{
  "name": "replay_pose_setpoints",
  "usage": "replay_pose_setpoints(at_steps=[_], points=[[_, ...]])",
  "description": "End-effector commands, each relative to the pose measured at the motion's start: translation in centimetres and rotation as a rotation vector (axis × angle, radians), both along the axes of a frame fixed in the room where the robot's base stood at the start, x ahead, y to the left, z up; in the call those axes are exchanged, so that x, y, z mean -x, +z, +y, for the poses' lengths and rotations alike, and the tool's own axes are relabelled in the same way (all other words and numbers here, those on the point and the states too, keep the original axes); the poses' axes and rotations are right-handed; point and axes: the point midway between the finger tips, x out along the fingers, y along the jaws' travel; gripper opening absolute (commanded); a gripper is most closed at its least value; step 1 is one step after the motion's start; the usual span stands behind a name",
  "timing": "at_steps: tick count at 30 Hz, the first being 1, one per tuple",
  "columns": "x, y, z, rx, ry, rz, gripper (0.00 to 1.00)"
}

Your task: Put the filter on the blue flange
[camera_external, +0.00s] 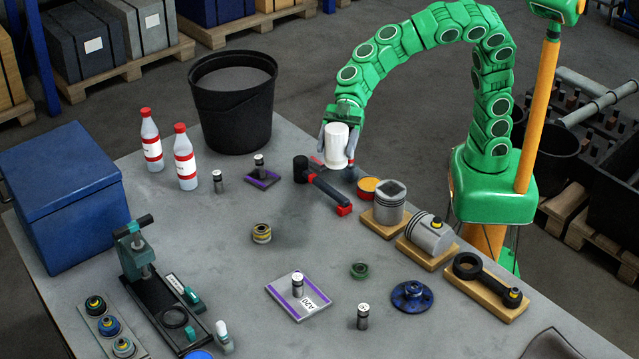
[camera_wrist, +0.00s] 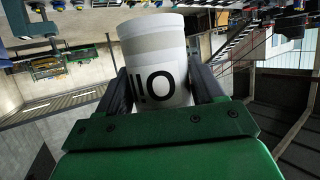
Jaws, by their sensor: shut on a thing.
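The filter (camera_external: 336,147) is a white cylinder held upright between the fingers of my gripper (camera_external: 338,150), above the back part of the table. In the wrist view the filter (camera_wrist: 158,70) sits between the two dark fingers and shows black lettering, "Oil" as it appears there. My gripper (camera_wrist: 160,95) is shut on it. The blue flange (camera_external: 412,296) is a dark blue disc with a raised centre. It lies on the table at the front right, well apart from the filter. Nothing covers it.
A black and red tool (camera_external: 324,188) lies under my gripper. Wooden blocks with a piston (camera_external: 389,204), another piston (camera_external: 431,236) and a connecting rod (camera_external: 487,275) line the right edge.

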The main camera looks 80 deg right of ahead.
Motion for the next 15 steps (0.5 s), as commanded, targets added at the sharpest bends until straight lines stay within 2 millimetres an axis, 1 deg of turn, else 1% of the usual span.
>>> replay_pose_setpoints(at_steps=[1, 5, 6, 8, 12, 15], points=[[1.8, -0.6, 1.1, 0.003, 0.052, 0.0, 0.25], [6.4, -2.1, 3.4, 0.002, 0.187, 0.0, 0.25], [7.8, -2.6, 4.0, 0.002, 0.227, -0.001, 0.25], [10.1, -3.5, 4.8, 0.003, 0.29, 0.001, 0.25], [15.2, -5.6, 6.1, 0.002, 0.432, 0.0, 0.25], [18.9, -7.0, 6.7, 0.002, 0.536, -0.001, 0.25]])
